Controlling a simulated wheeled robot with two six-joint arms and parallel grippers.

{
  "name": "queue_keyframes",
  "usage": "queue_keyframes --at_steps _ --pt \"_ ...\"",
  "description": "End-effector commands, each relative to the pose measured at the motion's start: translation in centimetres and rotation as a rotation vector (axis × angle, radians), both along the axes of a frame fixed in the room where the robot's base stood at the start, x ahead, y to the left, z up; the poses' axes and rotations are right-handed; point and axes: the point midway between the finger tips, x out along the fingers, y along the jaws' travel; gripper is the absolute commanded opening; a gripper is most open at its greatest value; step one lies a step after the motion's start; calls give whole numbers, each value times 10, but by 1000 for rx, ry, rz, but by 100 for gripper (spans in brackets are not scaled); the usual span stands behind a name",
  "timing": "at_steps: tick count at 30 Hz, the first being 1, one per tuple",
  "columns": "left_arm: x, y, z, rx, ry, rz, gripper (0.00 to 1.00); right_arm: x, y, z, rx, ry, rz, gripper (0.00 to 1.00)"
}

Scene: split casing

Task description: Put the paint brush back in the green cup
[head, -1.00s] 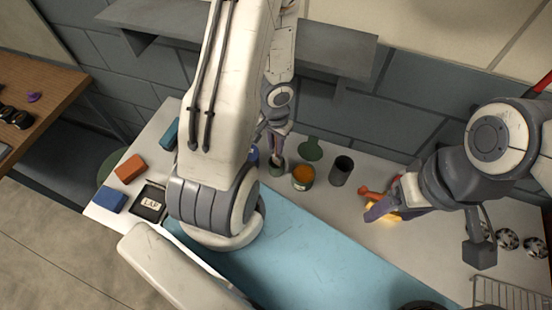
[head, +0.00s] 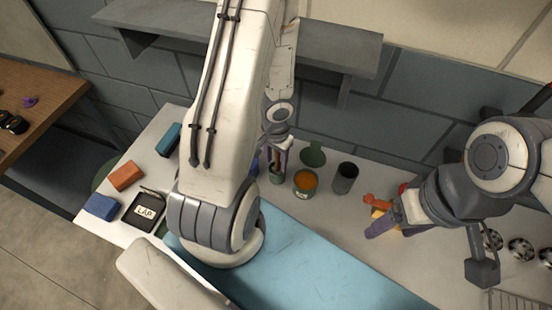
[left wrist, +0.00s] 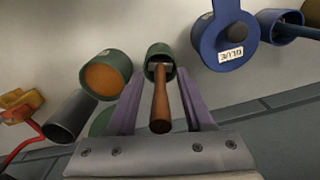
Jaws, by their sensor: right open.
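The paint brush stands in the green cup (left wrist: 153,51), its brown wooden handle (left wrist: 161,108) pointing up toward the left wrist camera. In the head view, the cup (head: 276,178) is partly hidden by the left gripper. My left gripper (left wrist: 160,100) is open, with a purple finger on each side of the handle and a visible gap to both. In the head view it (head: 278,160) is just above the cup. My right gripper (head: 377,217) is open beside a yellow and orange-red object (head: 377,202).
A green can with an orange top (head: 305,182) and a dark grey cup (head: 345,178) stand right of the green cup. A blue container labelled glue (left wrist: 228,40) and a blue cup (left wrist: 276,27) are close by. The blue mat (head: 300,235) in front is clear.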

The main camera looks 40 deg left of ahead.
Motion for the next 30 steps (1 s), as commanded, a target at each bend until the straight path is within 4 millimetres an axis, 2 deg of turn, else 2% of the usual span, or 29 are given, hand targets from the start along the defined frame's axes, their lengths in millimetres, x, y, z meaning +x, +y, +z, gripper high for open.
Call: queue_keyframes --at_steps 8,24,30 --pt "0 0 7 0 -1 0 52 0 0 7 0 0 0 70" --pt "0 0 72 0 -1 0 52 0 0 71 0 0 -1 70" --pt "0 0 76 0 -1 -1 52 0 0 76 0 0 -2 70"
